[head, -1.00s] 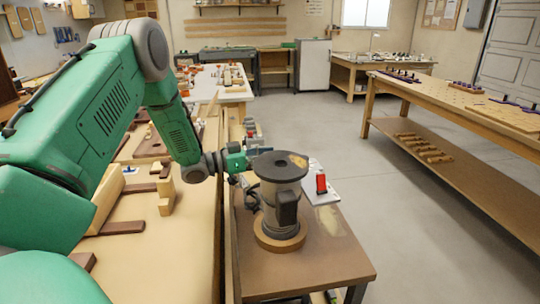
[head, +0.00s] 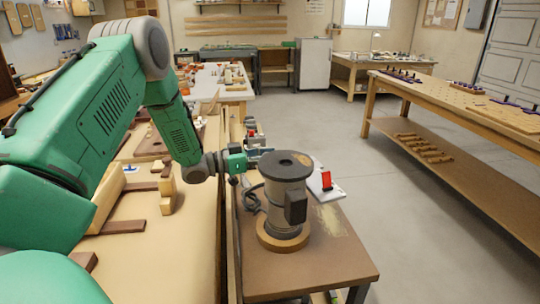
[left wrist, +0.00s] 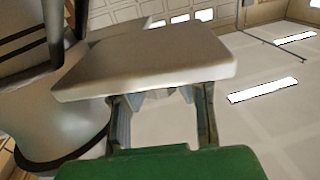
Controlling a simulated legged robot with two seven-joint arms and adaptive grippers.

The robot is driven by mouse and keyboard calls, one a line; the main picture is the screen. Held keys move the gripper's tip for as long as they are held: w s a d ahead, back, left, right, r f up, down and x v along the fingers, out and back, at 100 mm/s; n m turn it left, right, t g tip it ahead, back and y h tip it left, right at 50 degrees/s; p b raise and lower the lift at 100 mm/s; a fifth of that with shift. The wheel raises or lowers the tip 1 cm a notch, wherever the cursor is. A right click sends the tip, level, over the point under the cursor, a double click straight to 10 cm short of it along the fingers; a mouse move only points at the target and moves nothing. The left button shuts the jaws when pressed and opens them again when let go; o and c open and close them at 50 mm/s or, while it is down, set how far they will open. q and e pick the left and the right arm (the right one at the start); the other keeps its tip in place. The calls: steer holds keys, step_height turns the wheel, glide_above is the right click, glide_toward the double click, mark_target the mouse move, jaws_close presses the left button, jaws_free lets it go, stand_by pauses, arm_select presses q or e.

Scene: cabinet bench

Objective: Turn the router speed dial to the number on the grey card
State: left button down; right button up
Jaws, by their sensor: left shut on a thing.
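The grey router (head: 286,208) stands upright on a wooden ring (head: 283,240) on a small brown table (head: 335,262); its flat dark disc is on top. My left gripper (head: 246,161) is at the upper left side of the router, shut at its dial; the dial is hidden in the head view. In the left wrist view, a pale slab (left wrist: 150,62) crosses in front of my fingers and the router (left wrist: 50,125) is at the left. A pale card (head: 333,195) lies behind the router; no number is readable. My right gripper is not in view.
A red piece (head: 326,180) stands on the pale card. A black cable (head: 250,200) hangs left of the router. A long bench (head: 170,245) with wooden blocks (head: 166,193) is at the left. The floor (head: 420,220) to the right is clear.

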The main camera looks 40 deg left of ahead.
arm_select(q)
steer(key=shift+s+f, duration=0.15)
steer(key=shift+f, duration=0.15)
steer(key=c, duration=1.6)
jaws_free()
steer(key=o, duration=0.4)
steer(key=shift+a, duration=0.25)
steer(key=shift+s+a+r, duration=0.15)
steer(key=shift+s+a, duration=0.05)
steer(key=shift+s, duration=0.1)
steer(key=v, duration=1.1)
steer(key=shift+a, duration=0.1)
